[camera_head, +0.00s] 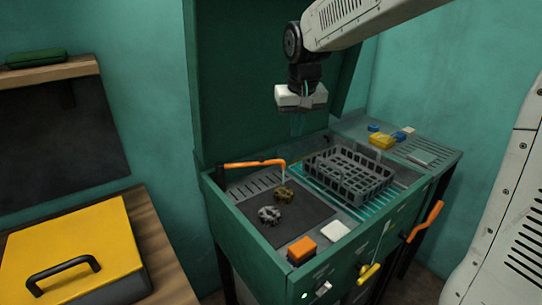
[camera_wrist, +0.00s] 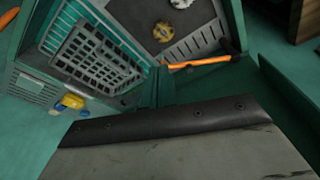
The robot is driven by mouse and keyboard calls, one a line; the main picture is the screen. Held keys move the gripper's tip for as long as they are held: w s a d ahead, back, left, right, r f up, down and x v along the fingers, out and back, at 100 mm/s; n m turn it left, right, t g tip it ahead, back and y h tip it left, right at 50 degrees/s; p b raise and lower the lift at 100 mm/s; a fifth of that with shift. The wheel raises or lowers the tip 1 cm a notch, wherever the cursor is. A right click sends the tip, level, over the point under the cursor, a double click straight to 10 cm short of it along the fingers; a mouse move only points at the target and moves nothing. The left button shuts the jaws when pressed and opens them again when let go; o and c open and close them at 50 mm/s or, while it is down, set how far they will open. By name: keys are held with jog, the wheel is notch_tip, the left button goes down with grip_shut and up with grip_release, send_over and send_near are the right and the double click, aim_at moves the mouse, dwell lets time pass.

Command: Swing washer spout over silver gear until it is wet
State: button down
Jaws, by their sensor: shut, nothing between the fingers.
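The orange washer spout (camera_head: 255,163) runs along the back edge of the green washer bench, its bent tip at the right, just behind the brass gear (camera_head: 284,195). The spout also shows in the wrist view (camera_wrist: 197,62). The silver gear (camera_head: 269,215) lies on the dark mat in front of and left of the brass gear, apart from the spout tip. It is partly cut off at the top of the wrist view (camera_wrist: 183,3). My gripper (camera_head: 301,104) hangs above the back of the bench, up and right of the spout, shut and empty, touching nothing. Its fingertips are hard to make out.
A grey basket (camera_head: 350,174) stands right of the mat. Yellow and blue items (camera_head: 382,140) lie at the back right. A tall green panel (camera_head: 240,80) rises behind the bench.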

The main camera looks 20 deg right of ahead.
aim_at(251, 165)
jog(key=w+f, duration=0.5)
jog(key=w, duration=0.4)
jog(key=w+f, duration=0.4)
jog(key=w, duration=0.5)
jog(key=w+x, duration=0.1)
jog(key=x, duration=0.9)
jog(key=shift+t, duration=0.4)
jog(key=s, duration=0.2)
jog(key=s+a, duration=0.1)
jog(key=s, duration=0.1)
jog(key=shift+a+r, duration=0.1)
jog(key=shift+r, duration=0.3)
jog(key=shift+s+m, duration=0.15)
jog(key=shift+m, duration=0.15)
